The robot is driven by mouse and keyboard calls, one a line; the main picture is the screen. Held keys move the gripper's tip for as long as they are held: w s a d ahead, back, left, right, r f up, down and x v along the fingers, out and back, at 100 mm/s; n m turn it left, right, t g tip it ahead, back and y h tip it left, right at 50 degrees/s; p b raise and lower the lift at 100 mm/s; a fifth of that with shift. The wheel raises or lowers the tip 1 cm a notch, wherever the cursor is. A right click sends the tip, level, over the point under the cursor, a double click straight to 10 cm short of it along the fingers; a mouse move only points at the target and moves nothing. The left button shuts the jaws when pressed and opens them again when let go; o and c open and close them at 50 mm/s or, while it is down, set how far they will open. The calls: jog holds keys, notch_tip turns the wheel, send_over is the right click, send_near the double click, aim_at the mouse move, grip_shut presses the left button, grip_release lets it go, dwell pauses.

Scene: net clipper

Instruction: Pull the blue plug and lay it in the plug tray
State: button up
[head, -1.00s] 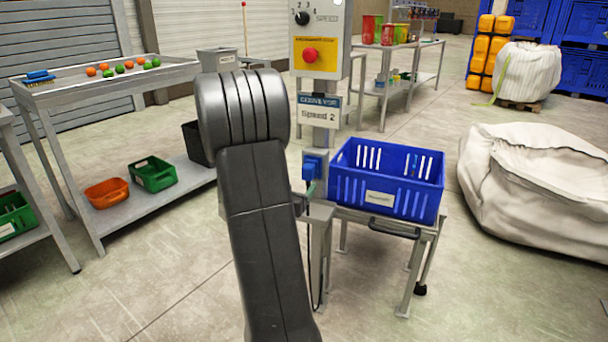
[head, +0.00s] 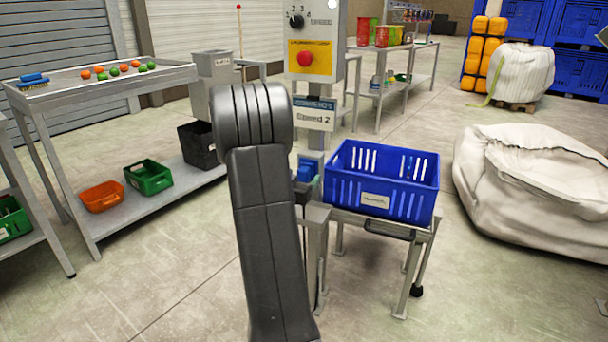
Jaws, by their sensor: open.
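The blue plug (head: 308,170) shows as a small blue block on the grey post, under the "Speed 2" sign and left of the blue crate. Its lower part is covered, so I cannot tell how it sits in the socket. My gripper (head: 304,188) shows only as a small dark part beside my arm, just below and in front of the plug. It is open. Most of it is hidden behind my arm, and I cannot tell whether it touches the plug. I cannot make out a marked plug tray; a small grey ledge (head: 317,213) stands below the plug.
A blue crate (head: 347,191) stands on a grey stand close right of the post. Above is a control box with a red button (head: 305,59). A large white sack (head: 515,195) lies at right. A steel table (head: 110,84) with balls stands at left. Open floor lies in front.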

aim_at(301, 178)
jog(key=shift+x, duration=1.15)
dwell(0.4)
grip_shut()
jog(key=shift+v, duration=3.05)
